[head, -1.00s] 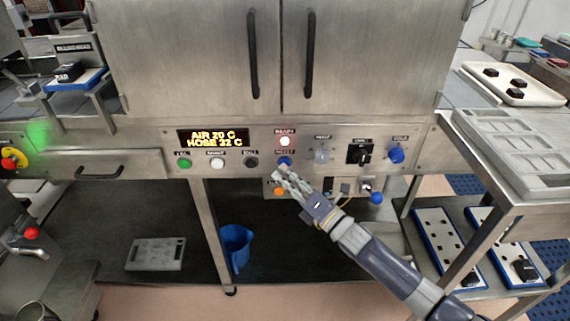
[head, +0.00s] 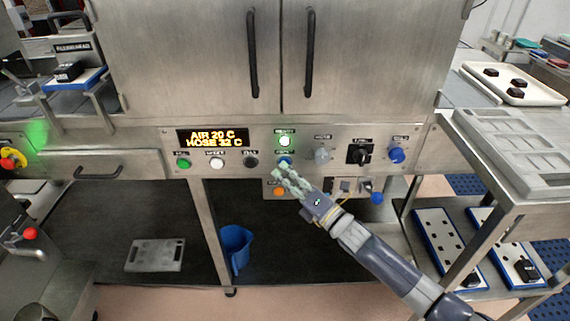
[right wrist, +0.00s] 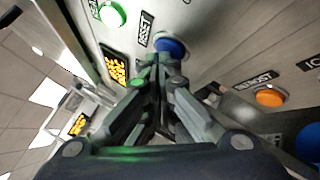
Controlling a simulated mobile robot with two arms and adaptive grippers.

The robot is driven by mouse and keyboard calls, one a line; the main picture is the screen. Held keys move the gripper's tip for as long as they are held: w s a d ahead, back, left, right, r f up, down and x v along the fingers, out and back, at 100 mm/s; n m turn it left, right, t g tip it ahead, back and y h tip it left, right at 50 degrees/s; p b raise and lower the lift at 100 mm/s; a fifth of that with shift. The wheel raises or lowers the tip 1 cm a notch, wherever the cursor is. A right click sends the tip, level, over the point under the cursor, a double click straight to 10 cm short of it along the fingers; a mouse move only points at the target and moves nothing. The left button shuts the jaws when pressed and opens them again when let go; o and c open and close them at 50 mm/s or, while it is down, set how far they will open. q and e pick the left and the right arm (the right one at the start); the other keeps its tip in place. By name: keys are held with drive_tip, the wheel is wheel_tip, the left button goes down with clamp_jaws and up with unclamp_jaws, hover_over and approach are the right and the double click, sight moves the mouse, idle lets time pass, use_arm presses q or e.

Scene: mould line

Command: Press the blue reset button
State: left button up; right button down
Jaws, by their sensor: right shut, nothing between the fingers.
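The blue reset button (head: 285,159) is on the steel control panel, below a lit green ready lamp (head: 284,141). In the right wrist view the blue button (right wrist: 172,46) shows beside its RESET label, just beyond my fingertips. My right gripper (head: 278,173) is shut and empty, its tips just below the button in the head view. The fingers partly cover the button's lower edge, and I cannot tell whether they touch it. My left gripper is not in view.
Green (head: 183,163), white (head: 217,163) and black (head: 250,162) buttons sit left of the reset button. A grey knob (head: 322,155), black switch (head: 360,154) and blue knob (head: 396,155) sit right. An orange button (head: 278,191) is below.

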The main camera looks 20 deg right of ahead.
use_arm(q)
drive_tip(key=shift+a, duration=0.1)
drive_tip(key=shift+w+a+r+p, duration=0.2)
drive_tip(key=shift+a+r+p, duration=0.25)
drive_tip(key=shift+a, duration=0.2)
use_arm(e)
drive_tip(key=shift+s+a, duration=0.25)
drive_tip(key=shift+s, duration=0.55)
use_arm(q)
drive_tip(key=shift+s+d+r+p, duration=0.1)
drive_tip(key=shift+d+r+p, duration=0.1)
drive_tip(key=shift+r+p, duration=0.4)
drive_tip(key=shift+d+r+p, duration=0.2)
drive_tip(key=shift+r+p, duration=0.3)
drive_tip(key=shift+p, duration=0.05)
use_arm(e)
drive_tip(key=s, duration=0.2)
drive_tip(key=s+a, duration=0.1)
drive_tip(key=s, duration=0.1)
drive_tip(key=shift+s+a, duration=0.2)
drive_tip(key=shift+s, duration=0.2)
